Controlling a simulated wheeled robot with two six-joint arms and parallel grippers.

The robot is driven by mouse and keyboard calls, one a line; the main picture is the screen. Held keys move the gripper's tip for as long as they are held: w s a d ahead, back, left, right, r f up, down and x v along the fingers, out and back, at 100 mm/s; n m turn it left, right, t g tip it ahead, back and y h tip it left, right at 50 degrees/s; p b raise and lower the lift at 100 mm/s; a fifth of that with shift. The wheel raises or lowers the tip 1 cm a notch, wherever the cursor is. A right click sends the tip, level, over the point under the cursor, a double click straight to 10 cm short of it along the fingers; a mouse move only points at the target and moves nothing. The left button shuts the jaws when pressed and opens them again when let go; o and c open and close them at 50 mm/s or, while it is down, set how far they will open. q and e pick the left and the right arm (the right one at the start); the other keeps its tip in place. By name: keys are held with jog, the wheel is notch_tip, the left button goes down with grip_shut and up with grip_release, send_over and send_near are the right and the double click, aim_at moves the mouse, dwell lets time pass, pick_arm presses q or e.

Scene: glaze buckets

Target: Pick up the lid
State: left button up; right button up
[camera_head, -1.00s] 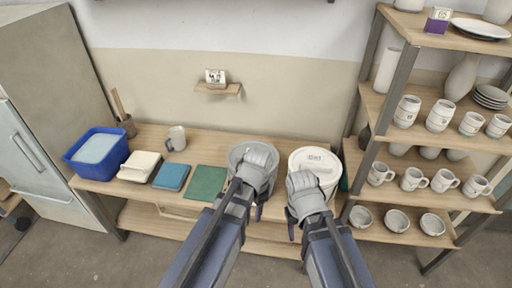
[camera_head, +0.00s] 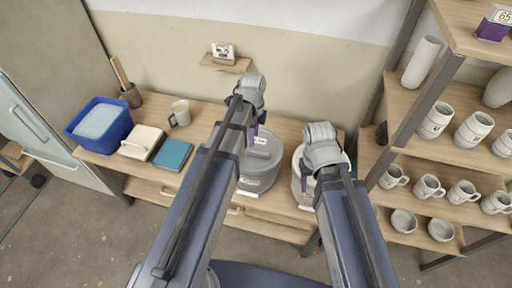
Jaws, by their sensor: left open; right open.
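A grey bucket (camera_head: 256,182) stands on the wooden table, with a grey lid (camera_head: 265,148) on top that bears a small pale label. A white bucket (camera_head: 298,185) stands to its right; its top is mostly hidden by my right gripper. My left gripper (camera_head: 254,129) is open, over the back-left part of the grey lid; I cannot tell whether it touches the lid. My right gripper (camera_head: 308,176) is open over the white bucket. Both grippers look empty, and their fingertips are partly hidden.
On the table's left are a blue tub (camera_head: 101,124), a cream block (camera_head: 142,142), a blue square (camera_head: 172,155) and a grey mug (camera_head: 180,113). A shelf of pottery (camera_head: 437,122) stands close on the right. A small wall shelf (camera_head: 226,64) is behind the table.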

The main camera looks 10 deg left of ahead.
aim_at(255, 148)
pick_arm(q)
notch_tip(255, 148, down, 3)
jog(key=shift+w+r+b, duration=0.1)
jog(key=shift+r+b, duration=0.05)
jog(key=shift+b, duration=0.9)
jog(key=shift+r, duration=0.1)
jog(key=f+b, duration=0.5)
jog(key=shift+s+a, duration=0.15)
jog(key=shift+s, duration=0.1)
jog(key=shift+f, duration=0.35)
jog(key=shift+c, duration=0.3)
grip_shut()
